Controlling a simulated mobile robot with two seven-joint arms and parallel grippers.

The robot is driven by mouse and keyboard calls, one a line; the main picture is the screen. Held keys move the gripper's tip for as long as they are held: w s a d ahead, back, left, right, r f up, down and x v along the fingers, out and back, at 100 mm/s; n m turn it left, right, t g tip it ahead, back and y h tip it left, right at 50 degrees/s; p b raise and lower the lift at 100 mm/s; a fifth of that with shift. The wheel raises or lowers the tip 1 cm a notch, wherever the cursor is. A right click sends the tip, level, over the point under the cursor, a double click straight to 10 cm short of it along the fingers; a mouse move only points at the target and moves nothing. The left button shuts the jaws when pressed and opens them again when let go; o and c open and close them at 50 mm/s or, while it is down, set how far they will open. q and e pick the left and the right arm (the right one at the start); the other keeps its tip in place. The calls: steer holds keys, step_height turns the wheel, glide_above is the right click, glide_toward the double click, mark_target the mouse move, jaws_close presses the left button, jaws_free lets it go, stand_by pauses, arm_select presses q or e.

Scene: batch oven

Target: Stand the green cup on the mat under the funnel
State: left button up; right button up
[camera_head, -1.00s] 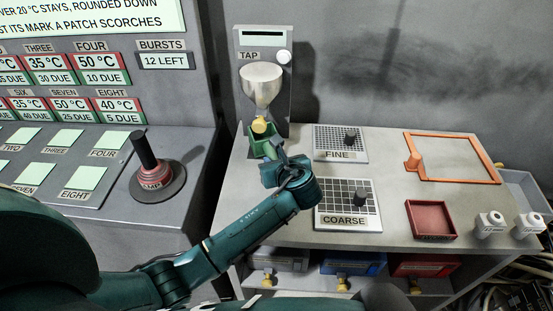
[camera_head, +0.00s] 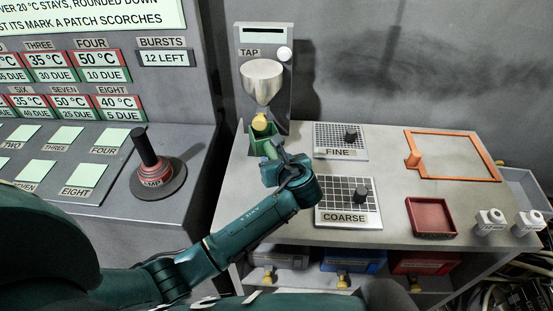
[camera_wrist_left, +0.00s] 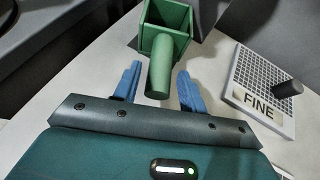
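The green cup (camera_head: 262,138) is a square box with a round handle. It stands upright at the foot of the tap unit, under the grey funnel (camera_head: 262,80) and its yellow outlet (camera_head: 260,122). The wrist view shows the cup (camera_wrist_left: 165,42) with its handle pointing back at me. My left gripper (camera_head: 271,158) is at the handle; in the wrist view its blue fingers (camera_wrist_left: 158,84) stand on either side of the handle, with gaps showing. I cannot make out the mat under the cup. My right gripper is not in view.
The FINE sieve plate (camera_head: 334,142) and the COARSE plate (camera_head: 335,195) lie right of my gripper. An orange frame (camera_head: 460,180), a red tray (camera_head: 432,217) and two white items are further right. The oven's panel and lever (camera_head: 146,150) are at left.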

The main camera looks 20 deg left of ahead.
arm_select(q)
steer(key=shift+o, duration=1)
steer(key=v, duration=1.3)
